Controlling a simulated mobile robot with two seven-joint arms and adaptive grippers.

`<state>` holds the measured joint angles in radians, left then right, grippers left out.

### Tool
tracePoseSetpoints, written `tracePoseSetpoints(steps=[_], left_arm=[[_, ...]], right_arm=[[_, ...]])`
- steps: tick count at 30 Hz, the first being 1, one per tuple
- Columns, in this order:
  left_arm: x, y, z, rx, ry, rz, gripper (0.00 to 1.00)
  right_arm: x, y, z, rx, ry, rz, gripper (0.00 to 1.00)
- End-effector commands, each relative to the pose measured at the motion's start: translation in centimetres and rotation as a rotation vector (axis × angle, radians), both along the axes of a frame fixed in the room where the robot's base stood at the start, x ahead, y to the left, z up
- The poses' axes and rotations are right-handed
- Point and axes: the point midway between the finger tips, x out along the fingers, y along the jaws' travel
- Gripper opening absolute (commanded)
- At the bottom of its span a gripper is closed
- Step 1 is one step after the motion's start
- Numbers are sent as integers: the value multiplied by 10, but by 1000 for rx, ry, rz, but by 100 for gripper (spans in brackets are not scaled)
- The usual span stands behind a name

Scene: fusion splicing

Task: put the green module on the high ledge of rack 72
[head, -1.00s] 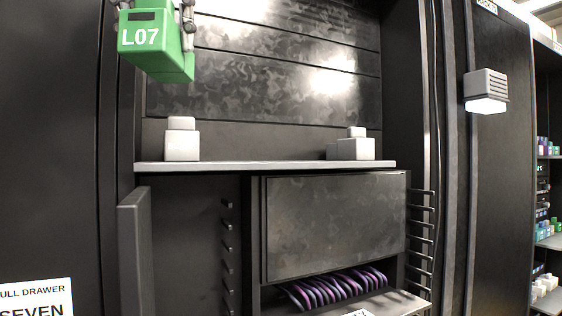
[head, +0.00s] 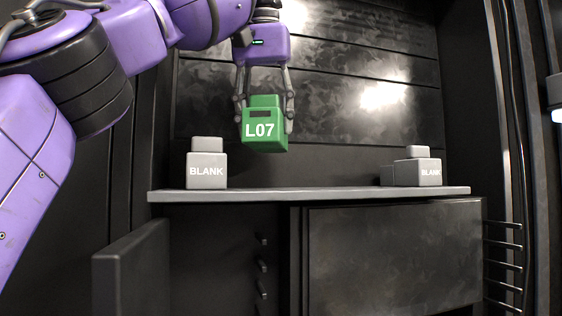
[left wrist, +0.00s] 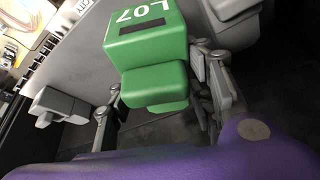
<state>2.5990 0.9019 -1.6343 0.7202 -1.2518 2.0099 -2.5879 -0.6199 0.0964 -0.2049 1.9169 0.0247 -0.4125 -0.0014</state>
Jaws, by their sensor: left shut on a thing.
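The green module (head: 264,128), marked L07, hangs in my left gripper (head: 265,112). The gripper is shut on its upper part, with one finger on each side. The module is a little above the high ledge (head: 320,192) and between the grey blocks there, apart from the ledge surface as far as I can tell. In the left wrist view the green module (left wrist: 150,50) fills the upper middle, between the fingers of the left gripper (left wrist: 160,95). My right gripper is not in view.
A grey block marked BLANK (head: 206,168) stands on the ledge's left part. Grey BLANK blocks (head: 418,172) stand near its right end. The ledge between them is clear. Below are a dark panel (head: 395,255), an open door at left (head: 130,270) and pegs (head: 503,245) at right.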

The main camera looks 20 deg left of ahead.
Motion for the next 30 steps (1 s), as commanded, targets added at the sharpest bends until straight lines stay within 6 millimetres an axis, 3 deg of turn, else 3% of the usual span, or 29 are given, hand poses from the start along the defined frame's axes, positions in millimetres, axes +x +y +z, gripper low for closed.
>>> tracePoseSetpoints(steps=[15, 21, 30], left_arm=[[34, -13, -46, -2, -4, -1, 15], [33, -12, -68, -2, -6, 0, 15], [32, -13, -72, -4, -8, 2, 15]], right_arm=[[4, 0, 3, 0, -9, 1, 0], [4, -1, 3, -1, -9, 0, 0], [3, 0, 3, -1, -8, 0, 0]])
